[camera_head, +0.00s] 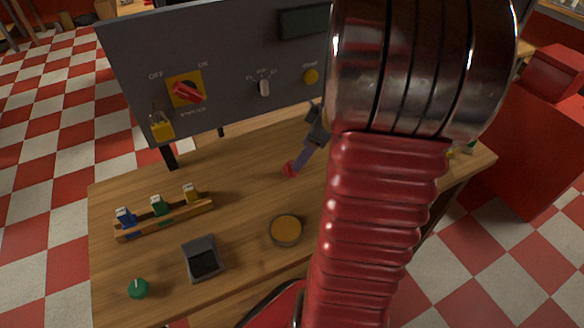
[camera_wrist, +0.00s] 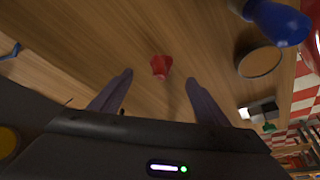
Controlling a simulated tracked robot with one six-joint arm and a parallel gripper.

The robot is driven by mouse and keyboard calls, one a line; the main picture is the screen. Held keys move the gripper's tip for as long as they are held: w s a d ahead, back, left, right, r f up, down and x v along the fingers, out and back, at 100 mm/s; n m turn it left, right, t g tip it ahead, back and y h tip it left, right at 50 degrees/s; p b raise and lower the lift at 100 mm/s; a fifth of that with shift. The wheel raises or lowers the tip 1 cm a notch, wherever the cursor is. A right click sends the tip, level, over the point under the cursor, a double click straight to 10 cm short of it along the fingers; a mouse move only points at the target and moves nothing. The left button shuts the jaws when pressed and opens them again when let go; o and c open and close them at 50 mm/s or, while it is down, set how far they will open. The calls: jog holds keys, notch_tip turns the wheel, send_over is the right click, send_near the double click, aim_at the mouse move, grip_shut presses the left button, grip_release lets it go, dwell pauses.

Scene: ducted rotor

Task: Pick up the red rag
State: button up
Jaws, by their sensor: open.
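The red rag (camera_wrist: 161,66) is a small crumpled red piece on the wooden table, in the upper middle of the wrist view. In the head view the rag (camera_head: 290,169) lies near the middle of the table, at the tip of a gripper finger. My gripper (camera_wrist: 158,92) is open, with its two purple-grey fingers on either side below the rag in the wrist view. Nothing is between the fingers. In the head view my gripper (camera_head: 300,160) is partly hidden behind my red arm, and only one finger shows clearly.
A grey control panel (camera_head: 235,55) stands at the table's back. On the wooden table (camera_head: 245,185) are a rack with coloured blocks (camera_head: 165,220), a dark box (camera_head: 203,258), a green knob (camera_head: 138,288) and a round orange-topped tin (camera_head: 286,230). A red cabinet (camera_head: 535,140) stands right.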

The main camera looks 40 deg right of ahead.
jog(key=shift+x, duration=1.1)
jog(key=shift+f, duration=0.1)
jog(key=shift+x, duration=2.55)
jog(key=shift+s, duration=0.1)
jog(key=shift+c, duration=0.4)
jog(key=c, duration=1.1)
jog(key=shift+c, duration=0.2)
notch_tip(320, 180, up, 10)
jog(key=shift+r, duration=0.1)
